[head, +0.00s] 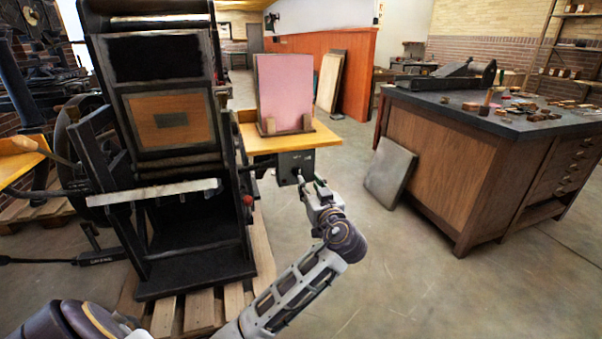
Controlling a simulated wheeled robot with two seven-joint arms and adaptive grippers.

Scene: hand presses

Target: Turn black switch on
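A dark switch box (295,164) hangs under the front right of a small wooden shelf on the black hand press (190,225). The switch itself is too small to make out, and I cannot tell whether it is on or off. My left gripper (310,182) is just below and to the right of the box, pointing up at it. Its fingers look apart, with nothing visible between them. One fingertip overlaps the box's lower edge in the picture; I cannot tell whether it touches. My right gripper is not in view.
The wooden shelf (325,137) carries a stack of pink sheets (285,90). A red knob (248,200) sits on the press's right side. A wooden pallet (262,250) lies beneath the press. A grey panel (391,172) leans on a dark-topped cabinet (455,160). Floor between is clear.

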